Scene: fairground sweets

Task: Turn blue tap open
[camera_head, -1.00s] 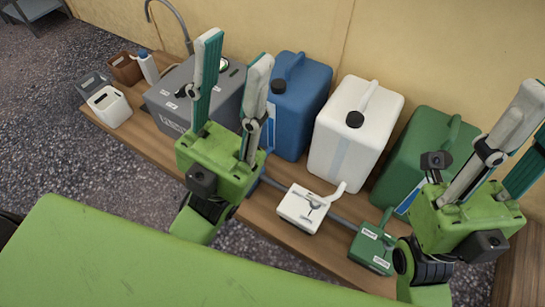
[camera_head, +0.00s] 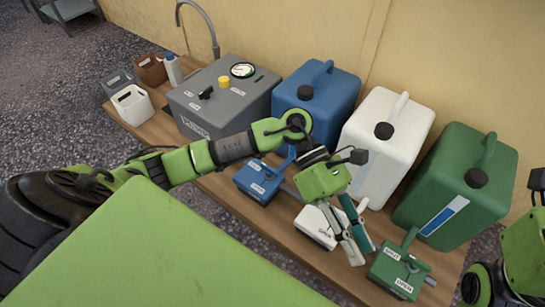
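The blue tap (camera_head: 258,180) is a blue box with white labels and a blue lever on the bench, in front of the blue canister. My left forearm passes just behind it and partly covers its lever side. My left gripper (camera_head: 364,256) is to the right of the blue tap, apart from it. Its fingers point down past the white tap (camera_head: 313,226), with a gap between them; they look open and empty. Whether they touch the white tap is unclear. My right gripper's body (camera_head: 525,258) is at the right edge, its fingertips out of view.
A green tap (camera_head: 396,272) sits right of the white one. Blue (camera_head: 325,100), white (camera_head: 385,145) and green (camera_head: 455,190) canisters stand behind. A grey box (camera_head: 225,110) with a gauge and small bins (camera_head: 132,104) are at the left. A wall closes the back.

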